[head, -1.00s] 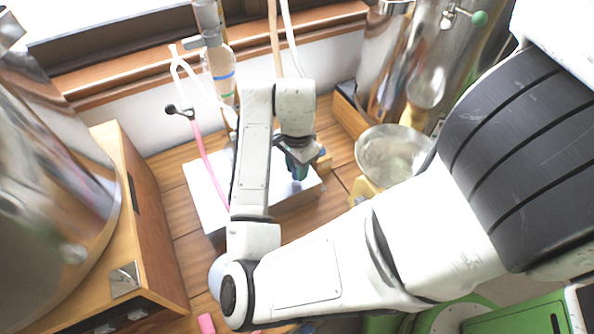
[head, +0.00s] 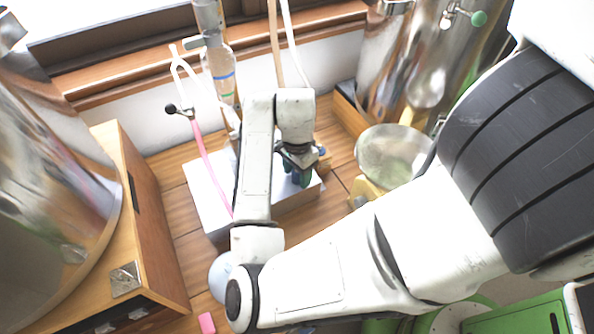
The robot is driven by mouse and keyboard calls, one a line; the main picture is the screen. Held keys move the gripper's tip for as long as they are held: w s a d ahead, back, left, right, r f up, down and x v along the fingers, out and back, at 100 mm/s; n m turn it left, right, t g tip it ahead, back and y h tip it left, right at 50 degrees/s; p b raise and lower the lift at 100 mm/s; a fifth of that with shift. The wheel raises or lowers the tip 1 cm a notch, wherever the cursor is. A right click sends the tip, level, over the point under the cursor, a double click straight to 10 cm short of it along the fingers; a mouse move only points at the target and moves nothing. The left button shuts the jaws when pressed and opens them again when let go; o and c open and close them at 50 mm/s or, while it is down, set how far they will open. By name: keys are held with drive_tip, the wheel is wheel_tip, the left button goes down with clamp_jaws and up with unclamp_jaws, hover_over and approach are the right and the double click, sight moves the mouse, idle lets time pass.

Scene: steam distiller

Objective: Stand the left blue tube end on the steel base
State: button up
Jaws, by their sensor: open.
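A pale block with a white top and grey side (head: 209,205), which looks like the steel base, stands on the wooden bench. My gripper (head: 297,179) points down over its right part, with two dark green fingers apart. Whether the fingertips touch the block I cannot tell. A small blue piece (head: 323,152) shows just right of my gripper, behind the block's right end; I cannot tell if it is a tube end. My arm and wrist hide the middle of the block and whatever lies there. No blue tube end can be made out clearly.
A pink tube (head: 206,160) slopes down to the block's left part. A glass column with a blue band (head: 223,75) stands behind. A glass bowl (head: 390,155) stands at right, a wooden cabinet (head: 150,220) at left. Bare bench shows between cabinet and block.

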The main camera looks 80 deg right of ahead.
wheel_tip(320, 180, up, 12)
drive_tip(key=p, duration=0.2)
drive_tip(key=shift+r, duration=0.2)
idle(0.5)
